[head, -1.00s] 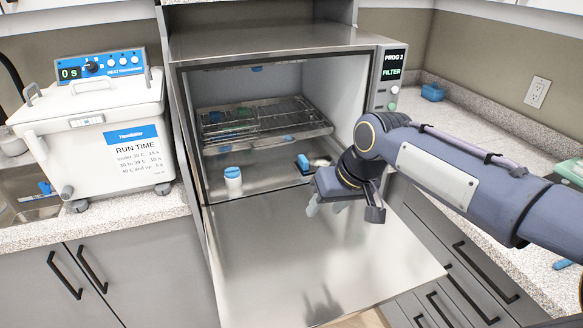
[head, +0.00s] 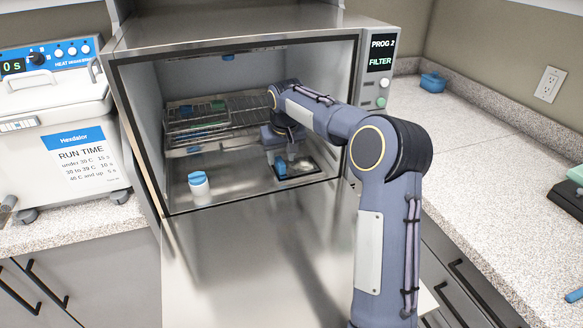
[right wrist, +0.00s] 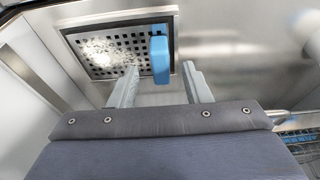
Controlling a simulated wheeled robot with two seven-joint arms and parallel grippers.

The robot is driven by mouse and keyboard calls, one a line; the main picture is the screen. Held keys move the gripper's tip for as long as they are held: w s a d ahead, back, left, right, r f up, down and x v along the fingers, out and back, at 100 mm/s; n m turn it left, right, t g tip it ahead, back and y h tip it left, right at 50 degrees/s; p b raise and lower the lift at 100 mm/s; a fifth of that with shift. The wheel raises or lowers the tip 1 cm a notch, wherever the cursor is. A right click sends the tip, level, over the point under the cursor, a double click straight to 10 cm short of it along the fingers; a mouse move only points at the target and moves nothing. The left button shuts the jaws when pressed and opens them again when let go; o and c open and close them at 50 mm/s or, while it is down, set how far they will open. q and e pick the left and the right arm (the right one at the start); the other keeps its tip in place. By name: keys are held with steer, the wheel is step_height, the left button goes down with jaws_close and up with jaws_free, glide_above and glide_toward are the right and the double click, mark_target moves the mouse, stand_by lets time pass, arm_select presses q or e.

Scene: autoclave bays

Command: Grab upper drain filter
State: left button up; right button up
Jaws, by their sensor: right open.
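A drain filter, a perforated metal plate with a blue handle (head: 282,168), lies in the floor of the open chamber near its right side. In the right wrist view the plate (right wrist: 100,50) shows square holes in a square frame, with the blue handle (right wrist: 160,55) standing at its edge. My right gripper (head: 291,157) is inside the chamber above the filter. In the right wrist view its open fingers (right wrist: 159,68) point at the handle, which appears between and beyond their tips, not gripped. Another small blue part (head: 228,57) shows at the chamber's ceiling. My left gripper is out of view.
A wire rack (head: 235,125) with trays spans the chamber above its floor. A white bottle with a blue cap (head: 199,185) stands on the floor to the left. The lowered door (head: 250,255) lies in front. A control panel (head: 380,70) is on the right.

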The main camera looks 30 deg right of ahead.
steer(key=shift+x, duration=1.15)
jaws_close()
steer(key=shift+a+r, duration=0.1)
